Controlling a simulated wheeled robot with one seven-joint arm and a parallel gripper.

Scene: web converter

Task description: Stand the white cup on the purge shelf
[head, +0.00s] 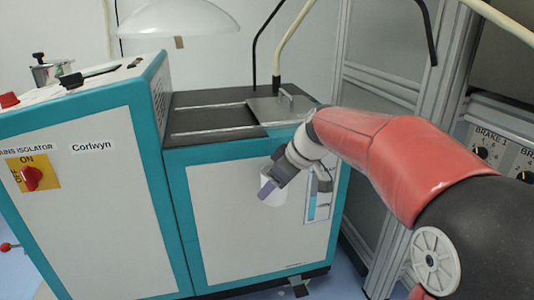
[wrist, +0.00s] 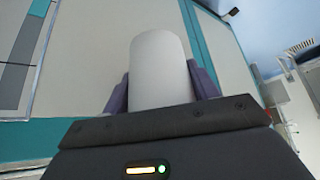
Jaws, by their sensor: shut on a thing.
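The white cup (head: 276,197) is in front of the pale front panel of the teal-trimmed machine, at mid height. My gripper (head: 267,187) is shut on the cup, with purple fingers at its sides. In the wrist view the cup (wrist: 160,68) fills the space between the two fingers of my gripper (wrist: 161,88). The cup's far end and inside are hidden. No shelf marked as the purge shelf can be made out in either view.
The machine's dark top (head: 210,120) carries a metal lid with a handle (head: 284,103). A teal-trimmed cabinet (head: 80,165) with a red isolator switch (head: 32,178) stands at left. Grey frame posts (head: 447,80) and brake knobs (head: 481,152) stand at right, close to my arm.

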